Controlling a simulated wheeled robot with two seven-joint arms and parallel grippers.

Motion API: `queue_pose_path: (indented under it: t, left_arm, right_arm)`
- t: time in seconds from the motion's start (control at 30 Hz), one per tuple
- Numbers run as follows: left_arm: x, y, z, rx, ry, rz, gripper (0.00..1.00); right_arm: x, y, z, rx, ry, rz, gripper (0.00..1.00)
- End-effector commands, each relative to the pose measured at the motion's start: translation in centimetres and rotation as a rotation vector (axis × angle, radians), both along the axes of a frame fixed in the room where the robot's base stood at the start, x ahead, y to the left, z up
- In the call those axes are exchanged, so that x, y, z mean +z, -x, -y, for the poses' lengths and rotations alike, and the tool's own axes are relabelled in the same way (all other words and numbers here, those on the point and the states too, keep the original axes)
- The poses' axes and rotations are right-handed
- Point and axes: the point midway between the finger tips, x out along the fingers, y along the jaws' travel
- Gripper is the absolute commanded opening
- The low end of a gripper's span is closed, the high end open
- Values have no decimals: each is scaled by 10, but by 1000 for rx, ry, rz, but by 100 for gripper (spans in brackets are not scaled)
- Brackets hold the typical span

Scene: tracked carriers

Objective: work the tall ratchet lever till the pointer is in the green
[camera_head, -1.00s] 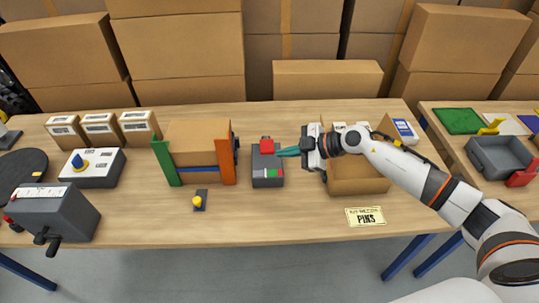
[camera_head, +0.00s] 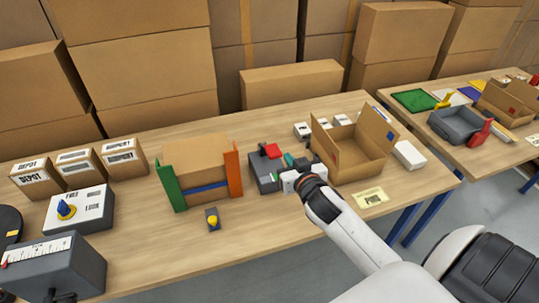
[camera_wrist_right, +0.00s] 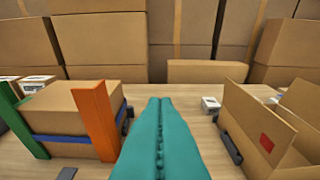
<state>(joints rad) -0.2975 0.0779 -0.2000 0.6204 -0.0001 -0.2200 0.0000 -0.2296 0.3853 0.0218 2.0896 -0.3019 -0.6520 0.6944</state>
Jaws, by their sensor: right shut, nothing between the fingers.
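A grey box (camera_head: 260,178) with a red-topped part (camera_head: 271,151) stands right of the strapped carton; I take it for the ratchet unit. Its front and indicator are hidden by my right gripper, so I cannot read a pointer. My right gripper (camera_head: 288,159) is shut and empty, its teal fingers close beside the red top at its right; touching or apart I cannot tell. In the right wrist view the shut teal fingers (camera_wrist_right: 160,104) point away over the table, and the grey box does not show. My left gripper is not in view.
A carton (camera_head: 200,155) stands between green (camera_head: 169,188) and orange (camera_head: 235,174) uprights. An open cardboard box (camera_head: 350,168) stands close right of my gripper. A small yellow-knobbed piece (camera_head: 212,220) lies in front. A crank unit with a scale (camera_head: 55,268) is at left.

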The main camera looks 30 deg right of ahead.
Motion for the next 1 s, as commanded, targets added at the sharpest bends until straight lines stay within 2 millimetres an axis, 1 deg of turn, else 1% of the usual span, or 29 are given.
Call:
queue_pose_path:
  t: [0.27,0.37,0.47,0.7,0.9,1.0]
  left_arm:
    - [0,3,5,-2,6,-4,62]
    - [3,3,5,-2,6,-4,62]
    - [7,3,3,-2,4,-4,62]
    - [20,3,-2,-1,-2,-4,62]
    - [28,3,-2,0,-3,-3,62]
    - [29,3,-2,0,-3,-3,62]
  right_arm:
    - [0,-1,0,1,1,2,0]
    - [0,-7,1,1,2,3,0]
    - [-1,-19,4,1,4,2,0]
    - [-12,-64,15,1,4,3,0]
    - [-21,-98,23,1,4,2,0]
    - [-43,-95,22,0,-1,-3,0]
